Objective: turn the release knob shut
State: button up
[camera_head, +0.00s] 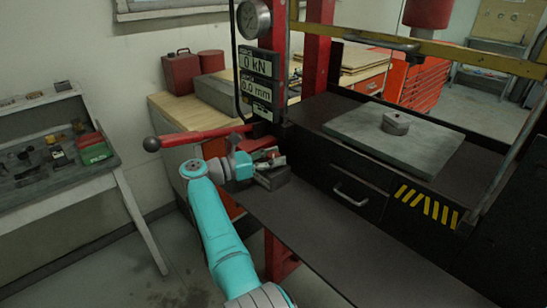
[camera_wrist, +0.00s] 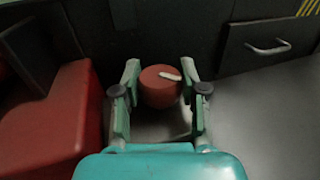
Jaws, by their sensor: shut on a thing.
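The release knob (camera_wrist: 158,90) is round and red with a white bar-shaped mark on its top. In the wrist view the mark points to the right and slightly down. My gripper (camera_wrist: 161,80) has one finger on each side of the knob and is shut on it. In the head view my gripper (camera_head: 264,158) is at the left front of the press, above a dark block (camera_head: 272,178). There the knob is mostly hidden by the fingers, with only a bit of red showing.
A red pump handle (camera_head: 200,135) with a black ball end passes just behind my gripper. A large red body (camera_wrist: 60,120) stands left of the knob. Displays (camera_head: 258,63) read 0 kN and 0.0 mm. A drawer (camera_head: 352,190) lies right, above a dark shelf (camera_head: 310,235).

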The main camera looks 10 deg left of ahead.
dwell(0.3)
jog(key=o, duration=1.2)
jog(key=shift+c, duration=0.2)
jog(key=shift+f+n+t+y, duration=0.1)
jog(key=shift+n+t+y, duration=0.5)
jog(key=shift+t, duration=0.2)
